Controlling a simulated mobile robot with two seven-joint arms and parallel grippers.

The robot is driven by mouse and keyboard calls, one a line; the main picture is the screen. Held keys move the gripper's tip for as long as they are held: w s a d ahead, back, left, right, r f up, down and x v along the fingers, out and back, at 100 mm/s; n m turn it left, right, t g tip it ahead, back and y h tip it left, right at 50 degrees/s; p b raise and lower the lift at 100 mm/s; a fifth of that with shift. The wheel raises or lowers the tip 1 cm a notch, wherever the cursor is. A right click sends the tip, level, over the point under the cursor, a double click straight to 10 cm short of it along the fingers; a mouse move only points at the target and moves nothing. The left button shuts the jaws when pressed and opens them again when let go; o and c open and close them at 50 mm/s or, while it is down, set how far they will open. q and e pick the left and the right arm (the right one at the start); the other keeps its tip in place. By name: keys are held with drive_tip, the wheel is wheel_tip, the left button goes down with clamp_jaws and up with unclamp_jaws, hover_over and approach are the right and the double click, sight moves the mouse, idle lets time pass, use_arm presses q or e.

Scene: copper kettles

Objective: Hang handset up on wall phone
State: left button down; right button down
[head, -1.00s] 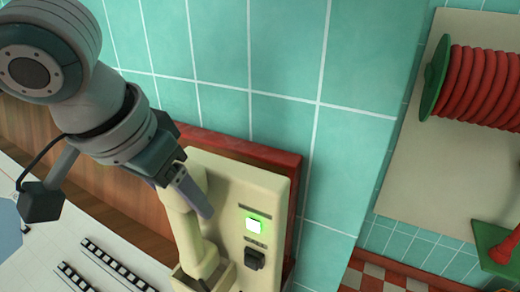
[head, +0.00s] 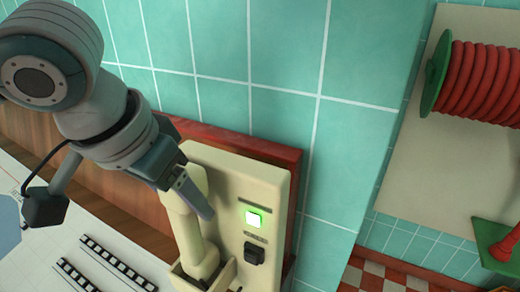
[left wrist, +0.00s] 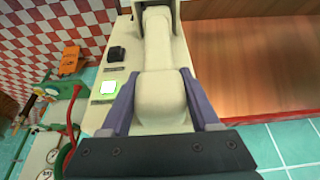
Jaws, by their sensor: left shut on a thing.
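The cream wall phone (head: 262,185) is mounted on a red backing board against the teal tiled wall, with a lit green-and-white button and a black knob on its face. The cream handset (head: 188,230) lies along the left part of the phone, its lower end at the cradle (head: 215,275). My left gripper (head: 195,195) is shut on the handset's upper end. In the left wrist view the two purple fingers (left wrist: 165,105) sit on both sides of the handset (left wrist: 160,60), whose far end is at the cradle. Whether it is fully seated, I cannot tell. My right gripper is not in view.
Wood panelling (head: 105,180) runs left of the phone. A red coiled hose on a green reel (head: 480,85) is mounted on a pale panel (head: 410,160) at the right. A white surface with black-and-white strips (head: 115,262) is at lower left.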

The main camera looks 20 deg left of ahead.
sight(168, 198)
use_arm(q)
drive_tip(key=shift+f+b, duration=0.85)
drive_tip(key=shift+f, duration=0.75)
idle(0.5)
drive_tip(key=shift+c, duration=0.2)
unclamp_jaws()
drive_tip(key=shift+o, duration=0.2)
drive_tip(key=p+v, duration=0.8)
drive_tip(key=p, duration=0.2)
idle(0.9)
idle(0.8)
